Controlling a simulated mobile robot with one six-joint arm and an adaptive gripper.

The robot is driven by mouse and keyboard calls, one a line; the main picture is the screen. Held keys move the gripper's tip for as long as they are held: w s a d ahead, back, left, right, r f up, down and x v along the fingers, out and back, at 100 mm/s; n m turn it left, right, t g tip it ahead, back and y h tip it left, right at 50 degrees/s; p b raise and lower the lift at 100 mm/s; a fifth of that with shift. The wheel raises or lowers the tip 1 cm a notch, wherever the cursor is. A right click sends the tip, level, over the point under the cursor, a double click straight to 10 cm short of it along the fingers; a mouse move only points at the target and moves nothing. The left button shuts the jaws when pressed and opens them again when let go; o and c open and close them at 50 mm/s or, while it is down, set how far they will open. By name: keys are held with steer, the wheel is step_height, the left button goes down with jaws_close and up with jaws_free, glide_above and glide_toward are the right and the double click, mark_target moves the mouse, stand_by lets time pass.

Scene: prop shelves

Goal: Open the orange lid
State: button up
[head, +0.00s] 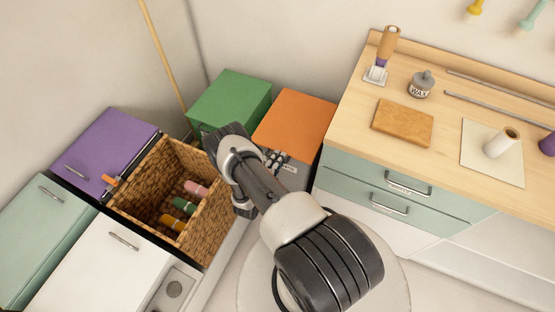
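The orange lid (294,117) is in the head view. It lies flat and closed on a box in the middle, between a green-lidded box and the wooden counter. My arm reaches up from the bottom and crosses in front of this box. No handle on the orange lid is clearly visible.
A green lid (232,96) adjoins on the left. An open wicker-lined bin (205,225) holds several coloured spools. Purple (108,150), mint (40,225) and white (110,265) lids are closed. The counter (450,125) on the right carries a brush, wax tin and cork block.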

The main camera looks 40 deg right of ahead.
jaws_close()
stand_by(0.3)
